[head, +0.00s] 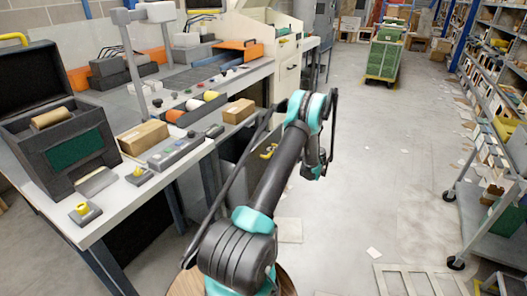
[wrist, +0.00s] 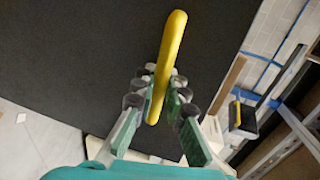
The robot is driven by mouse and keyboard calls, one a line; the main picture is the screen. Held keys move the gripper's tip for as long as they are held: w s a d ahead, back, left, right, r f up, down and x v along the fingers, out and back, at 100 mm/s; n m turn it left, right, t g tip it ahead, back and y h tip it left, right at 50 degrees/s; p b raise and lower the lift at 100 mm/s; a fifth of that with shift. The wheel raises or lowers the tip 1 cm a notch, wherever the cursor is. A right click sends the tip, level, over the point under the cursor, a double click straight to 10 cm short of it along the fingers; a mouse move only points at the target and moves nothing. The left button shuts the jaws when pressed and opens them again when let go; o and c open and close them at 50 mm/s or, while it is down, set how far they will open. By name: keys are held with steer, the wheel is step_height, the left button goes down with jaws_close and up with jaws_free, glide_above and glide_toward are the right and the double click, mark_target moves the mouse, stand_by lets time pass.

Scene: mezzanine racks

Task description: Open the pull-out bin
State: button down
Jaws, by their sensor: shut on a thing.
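The bin's dark, flat front (wrist: 70,60) fills much of the wrist view. A long yellow bar handle (wrist: 172,45) stands out from it, tilted slightly. My gripper (wrist: 158,92) is shut on the handle, with a finger on each side near its lower part. In the head view, part of a yellow handle (head: 268,152) shows below the workbench, beside my arm. My arm hides most of the gripper and bin there, so I cannot tell how far the bin is out.
The workbench (head: 150,185) at left carries boxes and controls. Another dark thing with a yellow handle (wrist: 238,112) is at right in the wrist view. Grey floor (head: 370,160) is open to the right. A cart (head: 470,215) and shelves stand farther right.

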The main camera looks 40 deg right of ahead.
steer(key=v, duration=0.2)
steer(key=f+v, duration=0.1)
steer(key=v, duration=0.2)
steer(key=shift+s, duration=0.1)
steer(key=c, duration=1.8)
jaws_free()
steer(key=shift+c, duration=0.2)
steer(key=shift+d, duration=0.1)
steer(key=v, duration=1.2)
